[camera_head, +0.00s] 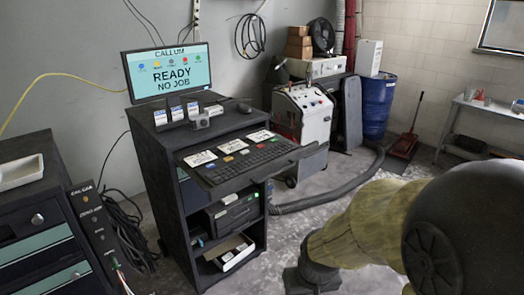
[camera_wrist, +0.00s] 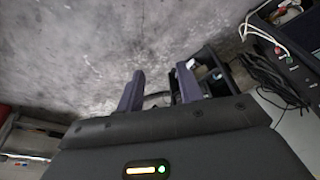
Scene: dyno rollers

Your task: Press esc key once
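The black keyboard (camera_head: 235,170) lies on the pull-out tray of a dark computer cart, below the monitor (camera_head: 170,73), which reads "READY NO JOB". A few keys are coloured, but the esc key is too small to tell apart. My gripper (camera_wrist: 160,75) is open and empty in the wrist view, its two dark fingers apart. In the head view my arm reaches in from the lower right, its dark end low, in front of and right of the cart. The gripper is apart from the keyboard. The wrist view does not clearly show the keyboard.
The computer cart (camera_head: 184,200) has shelves with a printer (camera_head: 233,212). A dark tool cabinet (camera_head: 45,235) stands at left, with loose cables beside it. A white machine (camera_head: 303,115), a thick hose (camera_head: 335,190) and a blue drum (camera_head: 375,104) stand behind. Some floor right of the cart is clear.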

